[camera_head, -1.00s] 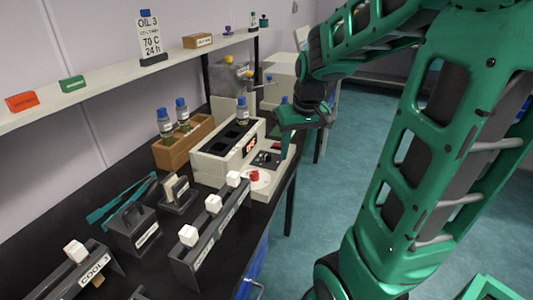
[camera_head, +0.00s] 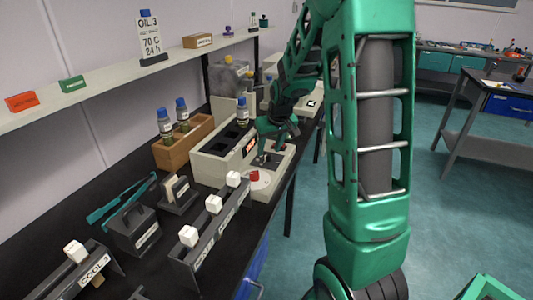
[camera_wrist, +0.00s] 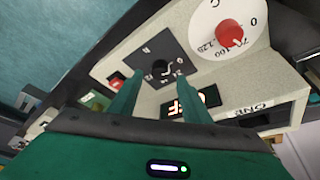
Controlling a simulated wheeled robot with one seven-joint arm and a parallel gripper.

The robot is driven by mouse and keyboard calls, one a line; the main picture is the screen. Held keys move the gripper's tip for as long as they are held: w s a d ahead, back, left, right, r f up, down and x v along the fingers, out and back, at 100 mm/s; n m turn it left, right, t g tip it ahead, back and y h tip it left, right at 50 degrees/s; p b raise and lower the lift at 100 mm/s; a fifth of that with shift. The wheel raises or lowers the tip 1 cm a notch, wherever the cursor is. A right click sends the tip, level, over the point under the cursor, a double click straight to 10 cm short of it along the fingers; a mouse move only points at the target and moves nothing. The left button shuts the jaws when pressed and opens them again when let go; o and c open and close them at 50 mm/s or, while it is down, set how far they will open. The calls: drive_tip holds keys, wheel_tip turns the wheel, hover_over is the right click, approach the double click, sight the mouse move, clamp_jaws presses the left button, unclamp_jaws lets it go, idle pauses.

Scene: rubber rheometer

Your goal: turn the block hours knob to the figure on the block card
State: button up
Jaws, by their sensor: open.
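The block card (camera_head: 150,36) stands on the shelf and reads OIL 3, 70 C, 24 h. The block (camera_head: 208,165) is a pale unit with dark wells and a sloping control front. In the wrist view a black knob (camera_wrist: 160,68) sits on a dark square plate (camera_wrist: 150,52) with small marks, which I cannot read; I take it as the hours knob. A red knob (camera_wrist: 229,33) on a white dial marked C points near 70. My gripper (camera_wrist: 159,80) is open, its fingertips on either side of the black knob; I cannot tell whether they touch it.
A lit red display (camera_wrist: 184,103) lies beside the plate. A blue-capped bottle (camera_head: 243,108) stands in the block, and a wooden rack (camera_head: 178,150) holds more bottles. A dark rack with white cubes (camera_head: 212,232) is in front.

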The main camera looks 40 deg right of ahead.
sight(266, 154)
drive_tip(key=shift+x, duration=1.45)
drive_tip(key=c, duration=1)
drive_tip(key=shift+c, duration=0.2)
drive_tip(key=shift+a+m, duration=0.1)
drive_tip(key=shift+m, duration=0.2)
drive_tip(key=m, duration=0.2)
drive_tip(key=m+h, duration=0.1)
drive_tip(key=m, duration=0.1)
drive_tip(key=shift+w+a+g+h, duration=0.1)
drive_tip(key=shift+a+g+h, duration=0.1)
drive_tip(key=shift+g+h, duration=0.15)
drive_tip(key=m, duration=0.2)
drive_tip(key=m+g+h, duration=0.1)
drive_tip(key=m, duration=0.2)
drive_tip(key=shift+w+a+g, duration=0.1)
drive_tip(key=shift+w+g, duration=0.05)
drive_tip(key=shift+g, duration=0.1)
